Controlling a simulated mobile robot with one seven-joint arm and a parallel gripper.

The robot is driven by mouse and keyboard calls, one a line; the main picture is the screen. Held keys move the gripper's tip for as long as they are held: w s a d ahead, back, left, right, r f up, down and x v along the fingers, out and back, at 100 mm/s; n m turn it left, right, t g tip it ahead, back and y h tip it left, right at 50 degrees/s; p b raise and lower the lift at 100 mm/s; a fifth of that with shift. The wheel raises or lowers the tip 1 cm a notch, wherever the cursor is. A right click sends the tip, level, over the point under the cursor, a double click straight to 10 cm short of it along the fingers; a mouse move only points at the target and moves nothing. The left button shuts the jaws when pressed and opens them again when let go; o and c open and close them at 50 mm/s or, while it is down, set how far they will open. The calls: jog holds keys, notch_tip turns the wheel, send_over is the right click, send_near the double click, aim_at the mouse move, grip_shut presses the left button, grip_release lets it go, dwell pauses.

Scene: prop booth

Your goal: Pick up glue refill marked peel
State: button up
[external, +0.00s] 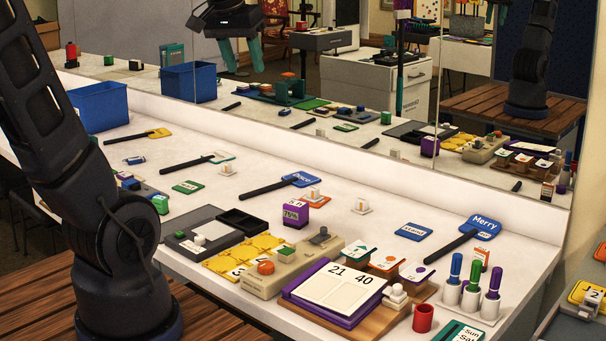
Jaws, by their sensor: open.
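I cannot read the word peel on anything here, so I cannot tell which item is the glue refill. Small labelled pieces include a white and orange box (481,258) behind the tube holder, and a purple block (295,213) near the table's middle. Blue, green and purple tubes (474,274) stand upright in a white holder at the right. My gripper (242,56) shows at the top, left of centre, with two teal fingers spread apart and pointing down. Nothing is between them. It is well away from the pieces on the white table (310,248).
A blue bin (98,106) stands at the back left. Paddles with black handles, including a blue one (481,227), lie along the back. A purple calendar stand (327,313), a grey tray (196,228) and a red cup (423,318) crowd the front. A mirror (330,75) lines the back.

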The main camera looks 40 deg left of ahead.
jog(key=w+a+n, duration=0.4)
jog(key=w+a, duration=0.4)
jog(key=w, duration=0.6)
jog(key=n+g, duration=0.4)
jog(key=n, duration=0.8)
send_over(222, 162)
notch_tip(222, 162, down, 34)
notch_tip(222, 162, down, 10)
jog(key=shift+s+d+f, duration=0.1)
jog(key=shift+s+f, duration=0.05)
jog(key=shift+f, duration=0.05)
grip_shut()
